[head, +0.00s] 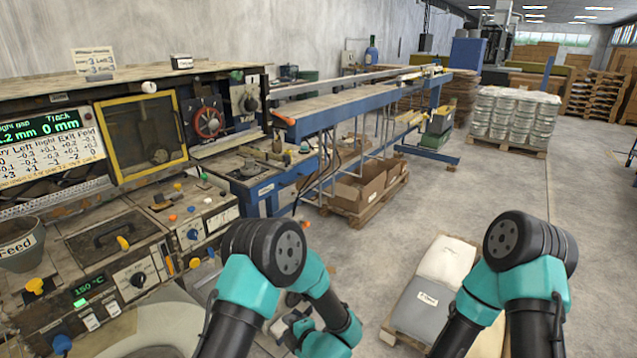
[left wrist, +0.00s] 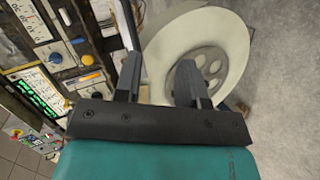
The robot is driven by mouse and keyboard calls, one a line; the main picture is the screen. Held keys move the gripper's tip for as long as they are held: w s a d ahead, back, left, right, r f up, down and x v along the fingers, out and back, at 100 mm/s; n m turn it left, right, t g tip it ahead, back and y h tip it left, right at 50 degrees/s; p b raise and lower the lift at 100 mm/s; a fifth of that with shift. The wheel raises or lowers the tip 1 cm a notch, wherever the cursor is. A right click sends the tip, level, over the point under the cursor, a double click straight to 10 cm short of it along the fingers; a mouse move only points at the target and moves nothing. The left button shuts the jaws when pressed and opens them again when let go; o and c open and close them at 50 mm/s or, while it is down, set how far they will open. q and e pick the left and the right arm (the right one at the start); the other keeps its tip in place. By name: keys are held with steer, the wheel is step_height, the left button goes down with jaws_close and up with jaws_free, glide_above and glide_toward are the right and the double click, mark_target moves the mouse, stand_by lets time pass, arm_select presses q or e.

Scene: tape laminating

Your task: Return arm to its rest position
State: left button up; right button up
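My left gripper (head: 283,326) is low in the head view, partly hidden by my own left arm. In the left wrist view its two dark fingers (left wrist: 158,78) are spread apart with nothing between them. Beyond the fingers is a large cream-white roll (left wrist: 230,50) with a grey holed hub. The roll also shows at the bottom left of the head view (head: 165,332), partly cut off. I cannot tell how far the gripper is from it. My right arm shows at the right of the head view, but its gripper is out of frame.
A machine panel (head: 110,240) with knobs and displays stands at the left. A blue-framed conveyor table (head: 350,105) runs away behind it. Pale sacks (head: 445,262) lie on a pallet between my arms. Cardboard boxes (head: 358,188) sit under the conveyor. Open concrete floor lies at the right.

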arm_select(q)
steer(key=s+a+f+m+g+h, duration=0.3)
steer(key=s+a+f+m+h, duration=0.2)
steer(key=a+f+m+h, duration=0.55)
steer(key=s+a+m+g+h, duration=0.2)
steer(key=s+m+g, duration=0.4)
steer(key=s+m, duration=0.5)
steer(key=s+a, duration=0.1)
steer(key=s, duration=0.5)
steer(key=shift+a+f+g, duration=0.2)
steer(key=shift+a+g, duration=0.1)
stand_by(0.4)
